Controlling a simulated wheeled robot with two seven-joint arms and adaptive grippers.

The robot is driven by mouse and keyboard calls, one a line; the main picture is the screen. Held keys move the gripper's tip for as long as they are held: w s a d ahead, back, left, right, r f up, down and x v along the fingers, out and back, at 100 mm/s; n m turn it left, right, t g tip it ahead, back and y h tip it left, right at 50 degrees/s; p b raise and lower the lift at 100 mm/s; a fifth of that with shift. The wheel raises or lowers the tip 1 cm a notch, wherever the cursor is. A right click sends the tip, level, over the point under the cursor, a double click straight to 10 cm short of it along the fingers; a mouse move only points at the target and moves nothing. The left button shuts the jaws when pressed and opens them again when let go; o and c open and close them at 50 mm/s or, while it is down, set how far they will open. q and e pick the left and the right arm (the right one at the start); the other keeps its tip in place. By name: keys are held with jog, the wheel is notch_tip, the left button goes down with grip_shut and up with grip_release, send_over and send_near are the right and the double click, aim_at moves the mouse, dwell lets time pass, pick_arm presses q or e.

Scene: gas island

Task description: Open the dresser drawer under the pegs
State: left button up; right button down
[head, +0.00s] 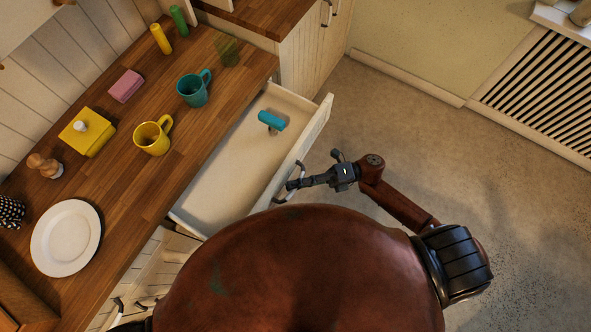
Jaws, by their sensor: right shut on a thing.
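The white dresser drawer (225,180) stands pulled out from under the wooden worktop, with its inside showing. A teal-handled object (271,122) lies in its far part. My right gripper (296,184) is shut on the drawer's metal handle (281,198) at the outer side of the front panel. My right arm reaches it from the right, over the floor. I cannot make out any pegs in this view. My left gripper is not in view.
The wooden worktop (110,188) holds a white plate (66,238), a yellow mug (153,137), a teal mug (193,90), a yellow box (88,132) and a pink block (126,86). Floor right of the drawer is clear. A slatted radiator cover (540,90) stands at upper right.

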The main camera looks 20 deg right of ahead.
jog(key=shift+w, duration=0.1)
jog(key=c, duration=2.2)
grip_release()
jog(key=shift+c, duration=0.2)
jog(key=shift+d, duration=0.1)
jog(key=d+f, duration=0.1)
jog(key=d, duration=1)
jog(key=shift+s+d+f, duration=0.2)
jog(key=shift+d+f, duration=0.15)
jog(key=shift+d, duration=0.05)
